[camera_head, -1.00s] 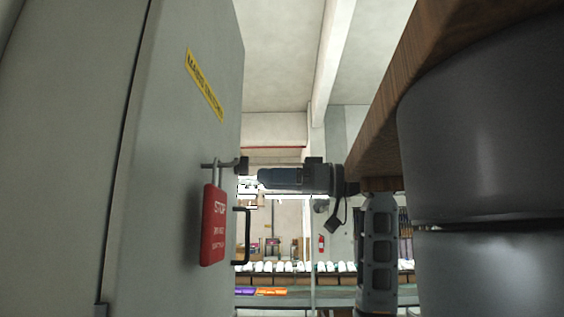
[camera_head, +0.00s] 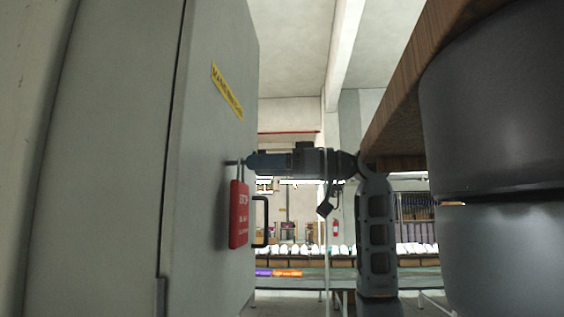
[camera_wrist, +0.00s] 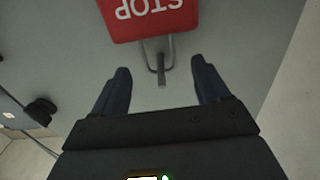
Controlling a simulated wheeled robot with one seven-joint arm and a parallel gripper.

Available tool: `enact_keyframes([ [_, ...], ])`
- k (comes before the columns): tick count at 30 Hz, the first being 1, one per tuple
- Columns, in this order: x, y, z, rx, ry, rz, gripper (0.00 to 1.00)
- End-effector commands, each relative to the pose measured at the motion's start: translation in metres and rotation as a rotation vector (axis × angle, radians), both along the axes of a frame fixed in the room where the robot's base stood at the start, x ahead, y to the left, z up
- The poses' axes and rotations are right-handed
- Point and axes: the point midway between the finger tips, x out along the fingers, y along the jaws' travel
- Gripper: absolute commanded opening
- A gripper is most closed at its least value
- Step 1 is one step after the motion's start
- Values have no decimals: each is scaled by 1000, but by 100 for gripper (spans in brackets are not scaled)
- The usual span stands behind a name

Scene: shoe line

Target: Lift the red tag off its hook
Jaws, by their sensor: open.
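The red tag (camera_head: 239,214), lettered STOP, hangs by a thin metal shackle (camera_head: 239,171) from a short hook (camera_head: 232,162) on the grey cabinet door. In the wrist view the tag (camera_wrist: 150,16) shows upside down at the top, with the hook (camera_wrist: 161,76) below it. My gripper (camera_head: 250,162) is at hook height, above the tag. In the wrist view my gripper (camera_wrist: 160,80) has its two blue fingers apart, one on each side of the hook and shackle's end. Nothing is held. Whether a finger touches the shackle cannot be told.
The grey cabinet door (camera_head: 215,130) carries a yellow label (camera_head: 227,91) and a black handle (camera_head: 261,221) just right of the tag. A conveyor with white shoes (camera_head: 300,250) lies far behind. Free room lies right of the door, below my arm.

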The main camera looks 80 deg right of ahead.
Motion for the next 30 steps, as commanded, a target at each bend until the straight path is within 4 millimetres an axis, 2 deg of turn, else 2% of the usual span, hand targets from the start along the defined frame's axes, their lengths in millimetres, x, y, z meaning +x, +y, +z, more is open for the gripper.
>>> enact_keyframes([
  [3,17,2,2,1,1,2,75],
  [9,32,3,0,-1,1,0,75],
  [19,34,3,0,-1,0,0,74],
  [30,34,3,0,-1,0,0,39],
])
